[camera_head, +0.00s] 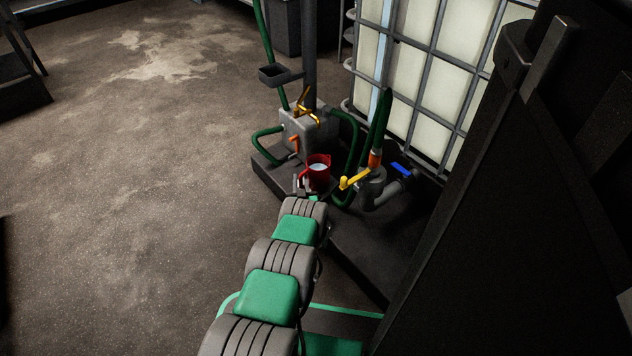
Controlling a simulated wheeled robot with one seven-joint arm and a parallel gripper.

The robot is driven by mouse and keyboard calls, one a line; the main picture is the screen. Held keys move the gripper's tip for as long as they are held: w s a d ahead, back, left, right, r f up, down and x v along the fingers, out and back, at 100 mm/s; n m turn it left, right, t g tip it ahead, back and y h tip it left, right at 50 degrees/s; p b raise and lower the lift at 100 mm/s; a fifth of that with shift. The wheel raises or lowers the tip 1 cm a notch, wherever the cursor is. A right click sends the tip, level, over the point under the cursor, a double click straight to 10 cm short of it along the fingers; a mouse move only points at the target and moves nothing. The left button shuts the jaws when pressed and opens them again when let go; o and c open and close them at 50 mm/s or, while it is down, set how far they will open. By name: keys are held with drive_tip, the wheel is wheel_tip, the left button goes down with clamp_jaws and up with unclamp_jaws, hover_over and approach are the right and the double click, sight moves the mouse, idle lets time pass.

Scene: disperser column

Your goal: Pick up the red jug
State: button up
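The red jug (319,174) stands upright near the middle of the view, on the dark base below the grey disperser block. Its open top shows something pale inside. My arm reaches up from the bottom of the view toward it. My gripper (301,183) is at the jug's left side, where the jug's handle seems to be. The gripper is small and partly hidden by my wrist, so I cannot tell whether its fingers are open or shut, or whether they touch the jug.
The grey disperser block (312,132) with a yellow lever and green hoses rises behind the jug. A yellow-handled valve (355,179) and pipe with a blue handle (400,169) are close on the right. A caged white tank (432,75) stands behind. The floor (130,190) at left is clear.

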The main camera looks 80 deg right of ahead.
drive_tip(key=shift+d, duration=0.1)
clamp_jaws()
idle(1.3)
